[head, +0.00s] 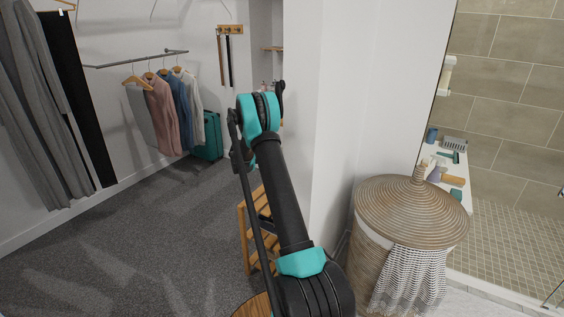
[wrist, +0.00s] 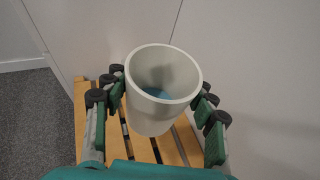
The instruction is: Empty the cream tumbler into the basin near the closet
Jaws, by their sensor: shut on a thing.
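The cream tumbler (wrist: 148,119) is in the middle of the wrist view, its mouth facing up toward the camera. Something blue (wrist: 157,92) shows inside at its bottom; I cannot tell whether it is liquid. My gripper (wrist: 161,97) has its dark-padded green fingers on both sides of the tumbler and is shut on it. The tumbler is above or on a slatted wooden stand (wrist: 170,148); I cannot tell whether its base touches the slats. In the head view my arm hides the gripper and tumbler. No basin is visible in either view.
A lidded wicker basket (head: 412,210) with a cloth stands right of my arm, beside a white wall end (head: 325,120). The wooden stand (head: 246,240) is partly behind my arm. Clothes (head: 165,110) and a teal suitcase (head: 208,137) are at the back. Grey carpet (head: 150,230) at left is clear.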

